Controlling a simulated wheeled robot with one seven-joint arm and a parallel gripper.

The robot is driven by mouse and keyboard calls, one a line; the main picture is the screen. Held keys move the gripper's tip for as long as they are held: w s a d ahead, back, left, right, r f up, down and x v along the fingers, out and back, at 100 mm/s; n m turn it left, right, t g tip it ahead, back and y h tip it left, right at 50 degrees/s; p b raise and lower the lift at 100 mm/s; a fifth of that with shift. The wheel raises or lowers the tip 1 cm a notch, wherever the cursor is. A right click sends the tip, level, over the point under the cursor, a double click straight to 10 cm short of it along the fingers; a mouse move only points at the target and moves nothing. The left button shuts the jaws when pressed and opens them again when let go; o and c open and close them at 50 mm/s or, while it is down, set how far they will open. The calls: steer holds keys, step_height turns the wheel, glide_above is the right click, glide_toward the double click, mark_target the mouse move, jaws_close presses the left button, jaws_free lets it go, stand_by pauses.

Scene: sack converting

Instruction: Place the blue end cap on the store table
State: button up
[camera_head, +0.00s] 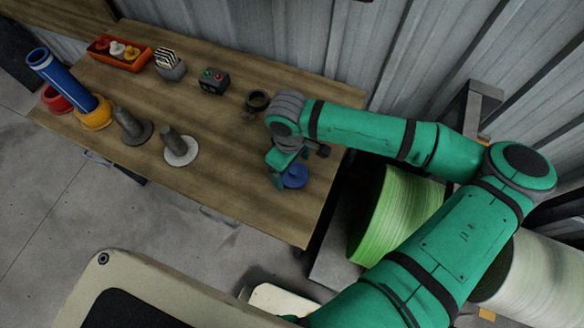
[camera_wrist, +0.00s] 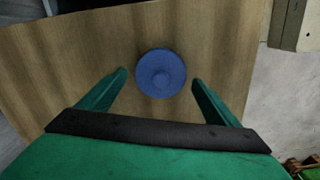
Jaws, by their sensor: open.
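The blue end cap (camera_head: 294,176) lies on the wooden table (camera_head: 225,150), near its right end. My gripper (camera_head: 283,172) is at the cap, low over the table. In the wrist view my gripper (camera_wrist: 158,80) is open, with one green finger on each side of the cap and a gap between each finger and the cap. Whether the cap rests flat is hard to tell, but it appears to lie on the wood.
A dark ring-shaped part (camera_head: 257,100) and a control box with buttons (camera_head: 213,81) stand behind. Grey posts on bases (camera_head: 131,126), a blue tube (camera_head: 62,80) in a yellow ring, and an orange tray (camera_head: 119,54) fill the left. Green (camera_head: 395,215) and white rolls stand right of the table.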

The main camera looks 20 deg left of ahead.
mark_target(291, 169)
step_height(291, 169, up, 11)
steer(key=shift+a, duration=0.2)
stand_by(0.7)
